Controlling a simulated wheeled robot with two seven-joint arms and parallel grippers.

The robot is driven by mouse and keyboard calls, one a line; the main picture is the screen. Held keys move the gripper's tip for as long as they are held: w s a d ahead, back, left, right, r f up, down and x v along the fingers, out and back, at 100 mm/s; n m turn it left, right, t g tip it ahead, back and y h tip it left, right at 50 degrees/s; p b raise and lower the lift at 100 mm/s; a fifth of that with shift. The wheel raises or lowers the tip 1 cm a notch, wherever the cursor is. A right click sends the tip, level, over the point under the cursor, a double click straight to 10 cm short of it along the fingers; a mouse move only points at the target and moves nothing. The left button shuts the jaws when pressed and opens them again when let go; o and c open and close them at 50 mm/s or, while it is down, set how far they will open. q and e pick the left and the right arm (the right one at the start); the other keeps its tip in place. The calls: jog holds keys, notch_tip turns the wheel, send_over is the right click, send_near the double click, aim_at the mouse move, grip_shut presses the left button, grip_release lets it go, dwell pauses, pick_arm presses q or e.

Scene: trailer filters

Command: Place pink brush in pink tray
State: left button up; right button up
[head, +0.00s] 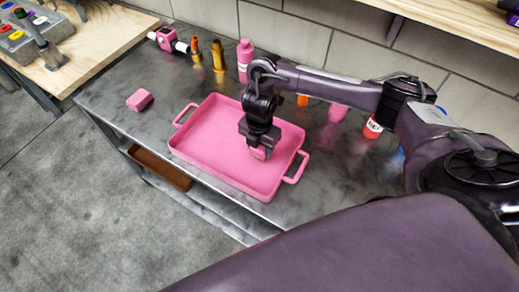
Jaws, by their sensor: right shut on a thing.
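The pink tray (205,143) lies on the grey metal table, with a handle at each end. My right gripper (260,145) points down over the right half of the tray. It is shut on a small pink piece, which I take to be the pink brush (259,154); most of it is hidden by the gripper. I cannot tell whether the piece touches the tray floor. My left gripper is not in view.
A pink block (140,99) lies left of the tray on the metal table (112,82). A pink bottle (245,58), amber bottles (218,55) and a pink-and-white item (168,40) stand along the back. A red container (373,126) sits under my right arm.

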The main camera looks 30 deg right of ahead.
aim_at(260, 146)
jog(key=shift+f, duration=0.35)
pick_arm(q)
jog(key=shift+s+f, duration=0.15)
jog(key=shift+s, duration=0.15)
pick_arm(e)
jog(key=shift+r, duration=0.1)
jog(key=o, duration=1)
jog(key=shift+f, duration=0.2)
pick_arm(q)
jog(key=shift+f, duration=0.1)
pick_arm(e)
jog(key=shift+r, duration=0.1)
notch_tip(260, 146, up, 11)
jog(key=p, duration=0.4)
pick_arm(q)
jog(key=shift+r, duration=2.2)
pick_arm(e)
jog(key=shift+r, duration=0.6)
